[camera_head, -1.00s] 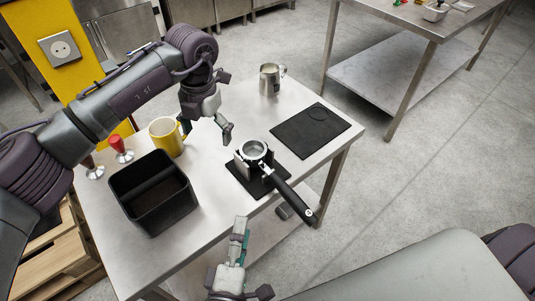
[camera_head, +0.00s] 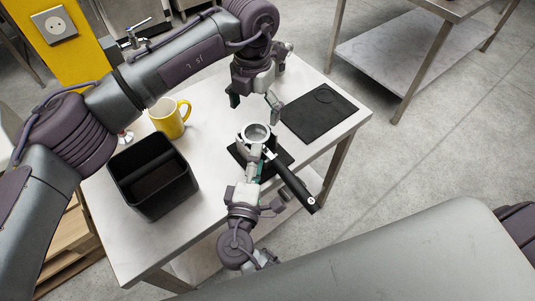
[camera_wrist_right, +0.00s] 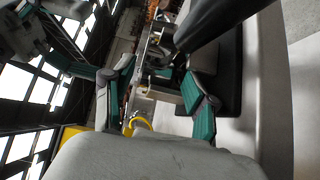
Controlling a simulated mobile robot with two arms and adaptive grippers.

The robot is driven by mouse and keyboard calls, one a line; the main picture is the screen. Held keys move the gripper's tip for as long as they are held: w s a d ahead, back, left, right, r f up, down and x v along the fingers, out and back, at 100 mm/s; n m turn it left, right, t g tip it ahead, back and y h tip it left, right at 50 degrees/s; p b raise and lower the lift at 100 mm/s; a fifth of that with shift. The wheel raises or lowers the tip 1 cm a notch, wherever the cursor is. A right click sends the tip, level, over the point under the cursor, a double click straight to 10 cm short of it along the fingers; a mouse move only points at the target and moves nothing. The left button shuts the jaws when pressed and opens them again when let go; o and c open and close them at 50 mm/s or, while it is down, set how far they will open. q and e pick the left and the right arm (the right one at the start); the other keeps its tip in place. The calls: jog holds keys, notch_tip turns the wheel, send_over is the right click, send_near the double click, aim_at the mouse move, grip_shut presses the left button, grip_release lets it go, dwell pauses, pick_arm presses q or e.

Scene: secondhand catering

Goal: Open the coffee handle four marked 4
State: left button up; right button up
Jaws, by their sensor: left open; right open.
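The coffee handle (camera_head: 294,184) is a black-handled portafilter with a round metal basket (camera_head: 256,132). It rests on a holder on a small black mat (camera_head: 286,158), with its handle jutting past the table's front edge. A small pale round mark shows at the handle's end; I cannot read it. My left gripper (camera_head: 255,101) is open and empty, just behind and above the basket. My right gripper (camera_head: 267,184) is open beside the handle on its left, near the holder, and partly hides it. In the right wrist view a dark handle (camera_wrist_right: 212,22) passes above the open fingers (camera_wrist_right: 160,92).
A black bin (camera_head: 188,184) stands on the left of the metal table (camera_head: 215,150), with a yellow mug (camera_head: 168,119) behind it. A flat black mat (camera_head: 322,112) lies at the right. Another table (camera_head: 405,55) stands beyond.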

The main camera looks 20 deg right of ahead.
aim_at(256, 136)
jog(key=shift+x, duration=1.2)
